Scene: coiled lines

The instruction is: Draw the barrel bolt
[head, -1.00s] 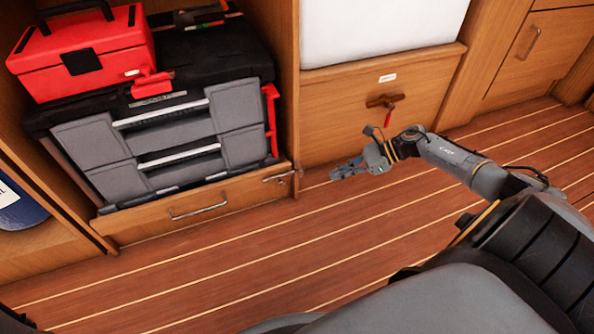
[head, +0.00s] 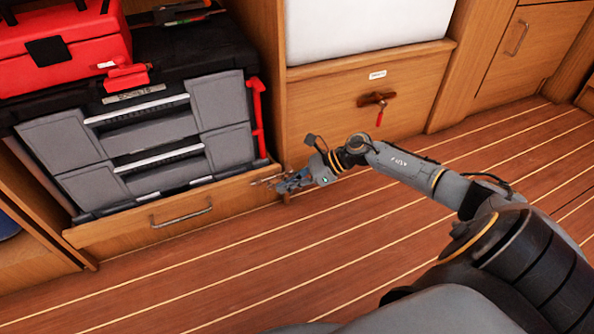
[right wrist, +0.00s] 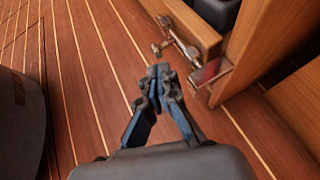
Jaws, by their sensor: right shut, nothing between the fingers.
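The barrel bolt (right wrist: 178,38) is a small metal rod with a knob, at the top of the right wrist view. It sits on the end of the wooden drawer front, beside a post with a metal and reddish fitting (right wrist: 208,72). In the head view my right gripper (head: 284,185) is at the drawer front's right end and hides most of the bolt. In the right wrist view the right gripper (right wrist: 159,73) has its fingertips together, empty, a little below the bolt and apart from it in the picture. My left gripper is not in view.
The drawer (head: 110,232) has a metal bow handle (head: 181,215). Grey tool cases (head: 145,150) and a red toolbox (head: 62,45) stand above it. The plank floor (head: 230,270) is clear.

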